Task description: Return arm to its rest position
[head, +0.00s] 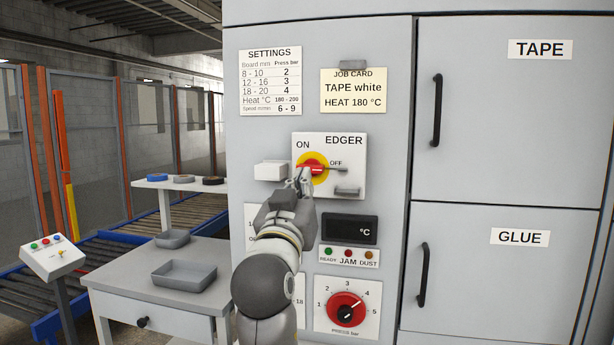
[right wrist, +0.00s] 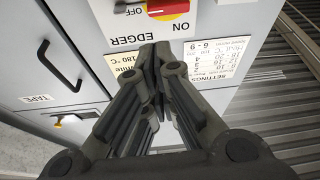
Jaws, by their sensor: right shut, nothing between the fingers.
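My right arm reaches up from the bottom middle of the head view. My right gripper (head: 304,180) is shut and empty, in front of the edger switch plate. Its fingertips overlap the area just below the red and yellow rotary switch (head: 312,168); I cannot tell whether they touch it. In the right wrist view the shut fingers (right wrist: 154,52) point at the panel, with the red switch handle (right wrist: 168,6) beyond them. The switch plate (head: 347,150) reads ON and OFF, and the red handle lies roughly level, toward OFF. My left gripper is not in view.
The grey cabinet has TAPE (head: 510,110) and GLUE (head: 500,270) doors with black handles. A dark display (head: 349,229) and a red press dial (head: 346,309) sit below the switch. A small table (head: 120,280) with grey trays stands left, near a roller conveyor (head: 105,255).

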